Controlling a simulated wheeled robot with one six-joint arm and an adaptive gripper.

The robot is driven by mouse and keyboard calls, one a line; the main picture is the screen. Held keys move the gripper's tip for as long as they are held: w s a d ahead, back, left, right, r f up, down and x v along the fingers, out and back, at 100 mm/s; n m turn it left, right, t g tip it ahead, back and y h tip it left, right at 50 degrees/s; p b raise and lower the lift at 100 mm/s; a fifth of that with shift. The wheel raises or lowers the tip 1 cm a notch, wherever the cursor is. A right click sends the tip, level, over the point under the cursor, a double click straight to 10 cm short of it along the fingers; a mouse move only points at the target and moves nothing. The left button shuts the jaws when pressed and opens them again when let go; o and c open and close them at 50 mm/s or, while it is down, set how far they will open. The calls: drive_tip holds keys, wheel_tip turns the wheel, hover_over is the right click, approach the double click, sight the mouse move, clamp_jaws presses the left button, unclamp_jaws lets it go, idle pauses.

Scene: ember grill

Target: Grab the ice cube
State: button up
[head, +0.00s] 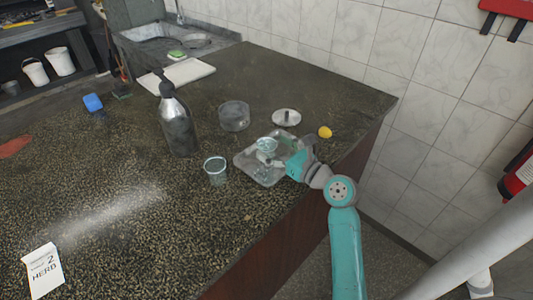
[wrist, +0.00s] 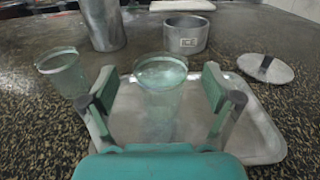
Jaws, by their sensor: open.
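I cannot make out an ice cube in either view. A metal tray (head: 246,164) lies on the dark speckled counter, and it also shows in the wrist view (wrist: 262,140). A clear glass (head: 267,144) stands on or over the tray. In the wrist view the glass (wrist: 160,100) is between the two fingers, with a visible gap on both sides near its rim. My gripper (head: 272,158) is open, low over the tray, around the glass; its spread fingers (wrist: 160,88) show in the wrist view. The gripper hides part of the tray and glass.
A second clear glass (head: 215,171) stands left of the tray. A dark metal bottle (head: 177,125), a metal pot (head: 234,116), a round lid (head: 287,117) and a lemon (head: 325,132) are nearby. The counter's front left is mostly clear, with a herb card (head: 43,270).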

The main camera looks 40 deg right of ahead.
drive_tip(key=shift+w+f, duration=0.1)
drive_tip(key=shift+w, duration=1.3)
drive_tip(key=shift+c, duration=0.2)
drive_tip(key=c, duration=1.4)
drive_tip(key=shift+r, duration=0.2)
drive_tip(key=shift+r, duration=1.5)
drive_tip(key=shift+s+d+r, duration=0.1)
drive_tip(key=shift+s, duration=4.4)
drive_tip(key=shift+s+d, duration=0.1)
drive_tip(key=shift+s, duration=4.35)
